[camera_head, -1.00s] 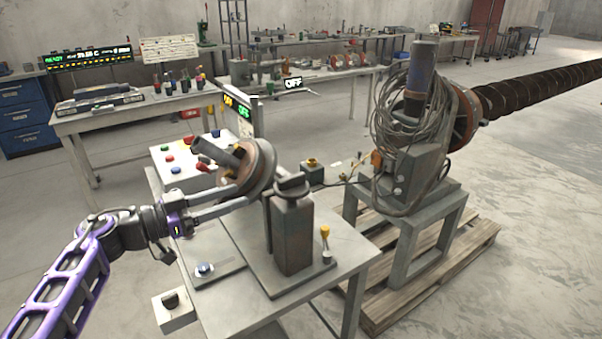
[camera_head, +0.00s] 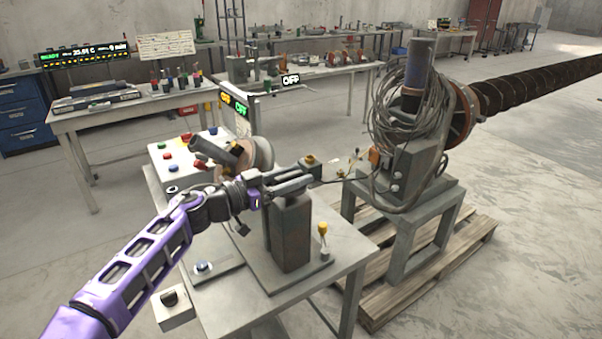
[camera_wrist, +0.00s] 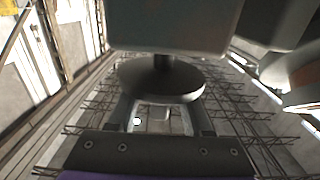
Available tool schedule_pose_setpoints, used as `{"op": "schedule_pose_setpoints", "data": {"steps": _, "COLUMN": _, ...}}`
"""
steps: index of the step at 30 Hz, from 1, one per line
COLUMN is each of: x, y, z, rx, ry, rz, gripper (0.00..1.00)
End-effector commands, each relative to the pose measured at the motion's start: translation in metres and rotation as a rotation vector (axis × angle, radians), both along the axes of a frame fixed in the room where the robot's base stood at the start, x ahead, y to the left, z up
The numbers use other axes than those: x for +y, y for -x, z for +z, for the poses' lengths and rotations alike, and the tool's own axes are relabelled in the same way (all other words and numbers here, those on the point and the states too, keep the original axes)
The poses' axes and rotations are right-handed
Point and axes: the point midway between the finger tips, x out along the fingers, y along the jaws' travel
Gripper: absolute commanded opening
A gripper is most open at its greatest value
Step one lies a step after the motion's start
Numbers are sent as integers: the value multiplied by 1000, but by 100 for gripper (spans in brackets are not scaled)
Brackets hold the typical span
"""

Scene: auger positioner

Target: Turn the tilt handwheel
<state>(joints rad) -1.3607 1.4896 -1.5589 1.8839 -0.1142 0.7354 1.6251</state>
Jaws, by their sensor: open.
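I take the small dark round wheel on top of the grey post (camera_head: 290,238) to be the tilt handwheel. In the head view my gripper (camera_head: 292,184) is at the top of this post and its fingers largely cover the wheel. In the wrist view the handwheel (camera_wrist: 160,80) is a dark disc on a short stem from a large grey block. My gripper's two fingers (camera_wrist: 160,112) run towards the disc, spread apart, and their tips are hidden behind it. The jaws are open. I cannot tell whether they touch the wheel.
A larger reddish disc with a grey cylinder (camera_head: 258,158) stands just behind my wrist. A control box with coloured buttons (camera_head: 180,158) is at the left. A yellow-topped lever (camera_head: 322,235) rises right of the post. A cable-wrapped auger drive (camera_head: 410,125) stands farther right.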

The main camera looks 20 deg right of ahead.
Motion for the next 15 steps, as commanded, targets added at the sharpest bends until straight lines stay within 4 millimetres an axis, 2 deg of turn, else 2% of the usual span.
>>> {"op": "schedule_pose_setpoints", "data": {"steps": 6, "x": -15, "y": -5, "z": 0, "rx": 0, "ry": 0, "rz": 0, "gripper": 50}}
{"op": "schedule_pose_setpoints", "data": {"steps": 14, "x": -17, "y": -5, "z": 0, "rx": 0, "ry": 0, "rz": 1, "gripper": 50}}
{"op": "schedule_pose_setpoints", "data": {"steps": 15, "x": -17, "y": -5, "z": 0, "rx": 0, "ry": 0, "rz": 1, "gripper": 46}}
